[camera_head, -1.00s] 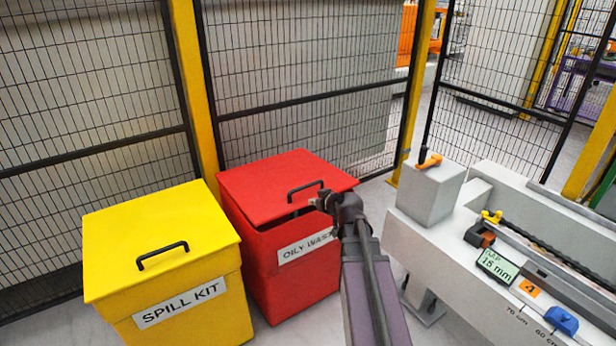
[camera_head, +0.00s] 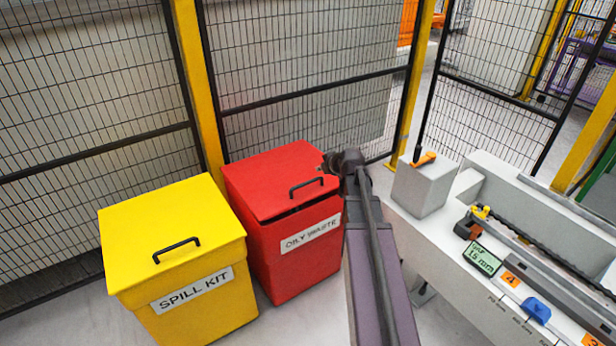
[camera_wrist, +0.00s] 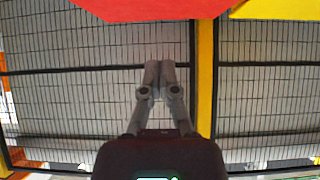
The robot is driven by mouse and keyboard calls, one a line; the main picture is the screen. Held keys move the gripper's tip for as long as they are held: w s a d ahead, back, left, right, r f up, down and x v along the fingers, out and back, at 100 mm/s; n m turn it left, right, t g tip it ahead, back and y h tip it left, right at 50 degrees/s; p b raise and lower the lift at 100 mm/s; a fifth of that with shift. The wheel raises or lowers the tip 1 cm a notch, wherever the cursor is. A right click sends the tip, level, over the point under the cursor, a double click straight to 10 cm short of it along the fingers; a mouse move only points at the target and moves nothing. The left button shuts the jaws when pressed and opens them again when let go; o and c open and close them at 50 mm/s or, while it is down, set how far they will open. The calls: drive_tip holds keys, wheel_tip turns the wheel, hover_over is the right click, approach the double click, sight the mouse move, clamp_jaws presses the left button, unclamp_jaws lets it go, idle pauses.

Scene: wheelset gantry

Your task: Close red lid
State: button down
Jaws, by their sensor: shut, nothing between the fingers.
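The red lid (camera_head: 262,178) lies over the red bin (camera_head: 290,265) labelled OILY WASTE. It is nearly flat, with a thin dark gap under its front edge. Its black handle (camera_head: 306,186) is near the front right. My gripper (camera_head: 322,168) is at the lid's right edge, just above and behind the handle; I cannot tell whether it touches the lid. In the wrist view my gripper (camera_wrist: 159,75) has its fingers together and empty, and a red surface (camera_wrist: 150,8) shows at the top edge.
A yellow SPILL KIT bin (camera_head: 185,300) with its lid down stands close on the left. A mesh fence with a yellow post (camera_head: 198,90) is behind the bins. A grey bench (camera_head: 440,240) with a block and gauges stands on the right.

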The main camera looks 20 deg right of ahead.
drive_tip(key=shift+f, duration=0.1)
drive_tip(key=b, duration=1)
hover_over(305, 191)
drive_tip(key=s, duration=0.2)
drive_tip(key=shift+w+d+f, duration=0.1)
drive_tip(key=shift+f, duration=4.9)
drive_tip(key=shift+f, duration=0.1)
drive_tip(key=f+b, duration=0.2)
drive_tip(key=s+f+b, duration=0.1)
drive_tip(key=f+b, duration=0.1)
drive_tip(key=shift+d+f+b, duration=0.1)
drive_tip(key=shift+f+b, duration=0.05)
drive_tip(key=shift+b, duration=0.25)
drive_tip(key=shift+s, duration=0.15)
